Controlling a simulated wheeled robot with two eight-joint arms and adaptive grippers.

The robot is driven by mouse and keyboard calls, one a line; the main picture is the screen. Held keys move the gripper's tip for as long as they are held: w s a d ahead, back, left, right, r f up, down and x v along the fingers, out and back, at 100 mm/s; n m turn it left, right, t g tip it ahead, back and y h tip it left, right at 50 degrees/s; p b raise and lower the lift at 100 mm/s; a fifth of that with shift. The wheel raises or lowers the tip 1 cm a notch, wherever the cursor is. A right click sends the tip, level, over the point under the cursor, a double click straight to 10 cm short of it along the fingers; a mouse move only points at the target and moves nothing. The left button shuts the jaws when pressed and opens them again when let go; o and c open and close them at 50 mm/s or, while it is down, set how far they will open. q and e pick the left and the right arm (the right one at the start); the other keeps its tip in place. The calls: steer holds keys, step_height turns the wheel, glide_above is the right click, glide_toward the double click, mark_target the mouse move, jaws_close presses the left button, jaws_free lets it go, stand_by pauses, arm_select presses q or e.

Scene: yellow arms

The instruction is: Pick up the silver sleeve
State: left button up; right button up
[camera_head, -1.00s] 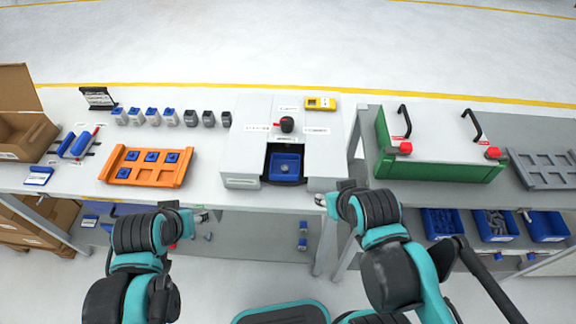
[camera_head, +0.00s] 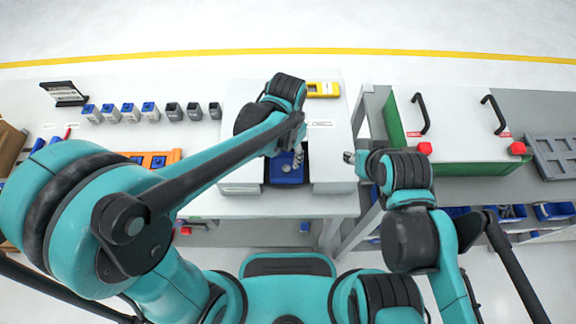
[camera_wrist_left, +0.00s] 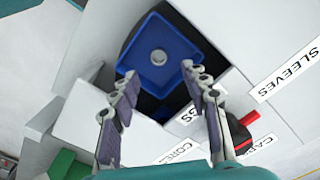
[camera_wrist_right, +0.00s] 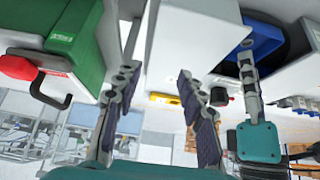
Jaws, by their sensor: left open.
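The silver sleeve (camera_wrist_left: 158,57) is a small round grey piece standing in a blue tray (camera_wrist_left: 182,32) in the left wrist view. The tray sits in the dark front opening of a white box-shaped station and also shows in the head view (camera_head: 285,178). My left gripper (camera_wrist_left: 158,72) is open and empty above the tray's near edge, apart from the sleeve. In the head view the left gripper (camera_head: 297,160) covers part of the tray and hides the sleeve. My right gripper (camera_wrist_right: 158,75) is open and empty, right of the station in the head view (camera_head: 349,157).
The white station (camera_head: 335,145) carries labels, a red-and-black knob (camera_wrist_left: 245,120) and a yellow device (camera_head: 323,89). A green-and-white case (camera_head: 455,130) with black handles stands right. An orange rack (camera_head: 172,157) and several small containers (camera_head: 130,112) lie left.

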mark_target(287, 168)
arm_select(q)
steer(key=f+b, duration=0.1)
steer(key=f, duration=0.1)
steer(key=f+b, duration=0.1)
steer(key=f, duration=0.1)
steer(key=shift+s+a+f, duration=0.1)
steer(key=shift+s+f, duration=0.1)
steer(key=shift+f, duration=0.2)
arm_select(e)
step_height(287, 168, down, 2)
steer(key=shift+f, duration=0.25)
arm_select(q)
steer(key=shift+f, duration=0.4)
arm_select(e)
steer(key=shift+w+f, duration=0.1)
arm_select(q)
steer(key=shift+r, duration=0.1)
jaws_close()
